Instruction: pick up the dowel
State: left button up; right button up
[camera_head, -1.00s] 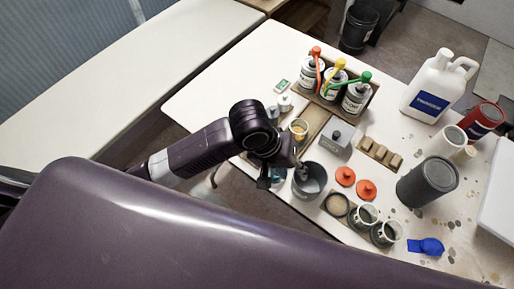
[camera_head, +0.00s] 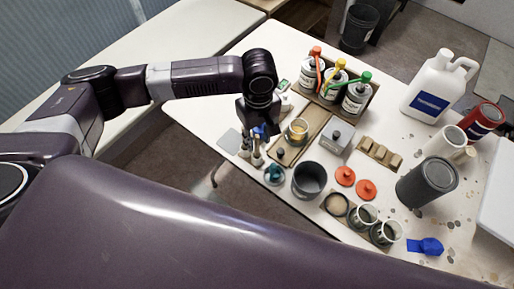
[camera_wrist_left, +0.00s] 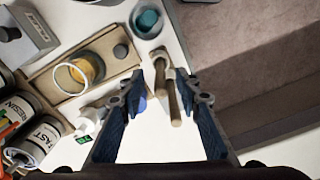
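My left gripper (camera_head: 258,132) points down over the left edge of the white table. In the left wrist view its blue-lined fingers (camera_wrist_left: 160,78) are spread apart, with nothing held. My right gripper is not in view.
A wooden tray (camera_head: 285,152) holds an amber-filled cup (camera_head: 297,131). Behind are labelled cans with coloured pumps (camera_head: 356,98). The table edge and floor lie just left.

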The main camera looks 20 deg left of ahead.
aim_at(257, 148)
pick_arm(q)
jog(key=f, duration=0.2)
jog(key=f+p, duration=0.1)
jog(key=f, duration=0.2)
jog(key=shift+w+a+f, duration=0.15)
jog(key=shift+a+f, duration=0.05)
jog(key=shift+f, duration=0.15)
grip_shut()
